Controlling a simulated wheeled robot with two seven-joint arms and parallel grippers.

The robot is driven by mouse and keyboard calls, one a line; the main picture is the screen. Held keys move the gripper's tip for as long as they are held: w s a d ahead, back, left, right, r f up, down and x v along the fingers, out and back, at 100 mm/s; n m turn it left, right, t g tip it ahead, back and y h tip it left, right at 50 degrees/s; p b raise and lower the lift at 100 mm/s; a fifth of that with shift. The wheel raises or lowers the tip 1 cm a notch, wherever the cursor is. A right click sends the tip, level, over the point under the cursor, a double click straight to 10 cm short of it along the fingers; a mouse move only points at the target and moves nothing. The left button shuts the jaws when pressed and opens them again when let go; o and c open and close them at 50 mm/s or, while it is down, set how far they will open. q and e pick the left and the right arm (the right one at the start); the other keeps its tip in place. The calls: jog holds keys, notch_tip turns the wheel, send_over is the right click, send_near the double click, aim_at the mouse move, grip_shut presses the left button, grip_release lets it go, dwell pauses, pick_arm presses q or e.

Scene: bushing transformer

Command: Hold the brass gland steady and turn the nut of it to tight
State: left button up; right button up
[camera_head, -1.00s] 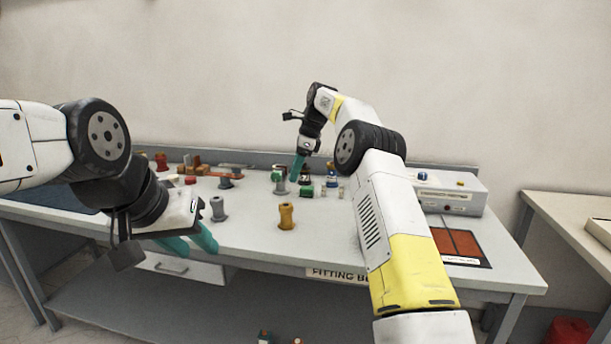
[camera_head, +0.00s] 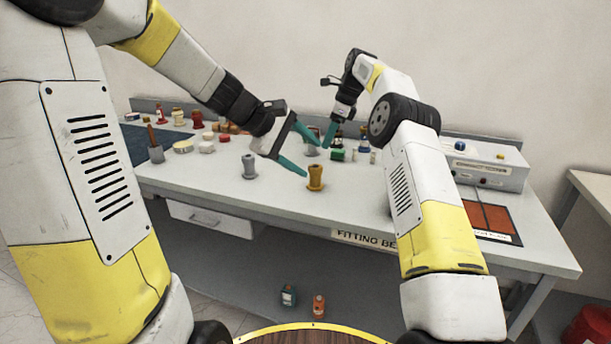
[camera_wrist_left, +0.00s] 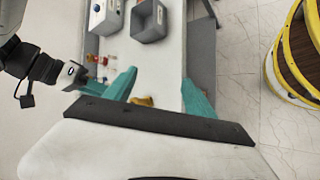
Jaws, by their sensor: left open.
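The brass gland (camera_head: 316,178) stands upright near the front edge of the bench, and a brassy piece of it (camera_wrist_left: 142,101) shows between the fingers in the left wrist view. My left gripper (camera_head: 313,160) is open, its teal fingers spread just above and to the left of the gland, with no clear contact. Both fingers also show wide apart in the left wrist view (camera_wrist_left: 160,78). My right gripper (camera_head: 330,134) points down farther back, by a grey fitting (camera_head: 312,148); only one finger shows clearly. The nut cannot be made out separately.
A similar grey fitting (camera_head: 249,166) stands left of the gland. Green, red and white parts are spread behind and to the left. A control box (camera_head: 485,165) and a brown-red panel (camera_head: 490,218) are at the right. The bench front (camera_head: 270,200) is clear.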

aim_at(311, 176)
pick_arm(q)
jog(key=w+f+n+t, duration=0.1)
jog(key=w+f+n, duration=0.4)
jog(key=w+f, duration=0.1)
jog(key=w+f+n+t+h, duration=0.1)
jog(key=w+f+n, duration=0.4)
jog(key=w, duration=0.4)
jog(key=w+f+n+t+h, duration=0.1)
jog(key=w+f+n+t, duration=0.1)
jog(key=w+f+n, duration=0.3)
jog(key=shift+w+a+f+n, duration=0.2)
jog(key=shift+w+f, duration=0.35)
jog(key=shift+w, duration=0.15)
jog(key=shift+w+a+f+n, duration=0.2)
jog(key=shift+w+f, duration=0.35)
jog(key=shift+w, duration=0.1)
jog(key=shift+w+d+f, duration=0.15)
jog(key=shift+w+f, duration=0.05)
jog(key=shift+f, duration=0.05)
jog(key=x, duration=0.7)
jog(key=shift+w+d, duration=0.15)
jog(key=shift+w, duration=0.05)
